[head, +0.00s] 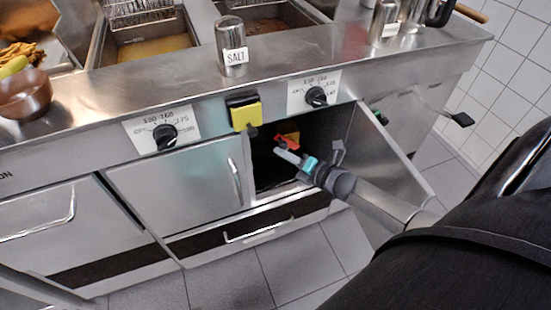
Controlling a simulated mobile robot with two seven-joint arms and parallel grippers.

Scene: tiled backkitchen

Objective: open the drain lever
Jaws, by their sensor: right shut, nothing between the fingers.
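A red lever (280,143), which looks like the drain lever, shows inside the open cabinet under the fryers, beside an orange-yellow part (293,137). My right gripper (289,156) reaches in from the right through the cabinet opening. It is shut with nothing in it. Its pale fingertips appear just below and beside the red lever; I cannot tell whether they touch it. The lever's far end and mounting are partly hidden by the gripper and the dark interior. My left gripper is not in view.
A closed door (180,183) is left of the opening. Above are a yellow-and-black box (245,113), a right dial (317,97) and a salt shaker (232,45) on the counter. Tiled floor (300,265) is clear in front.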

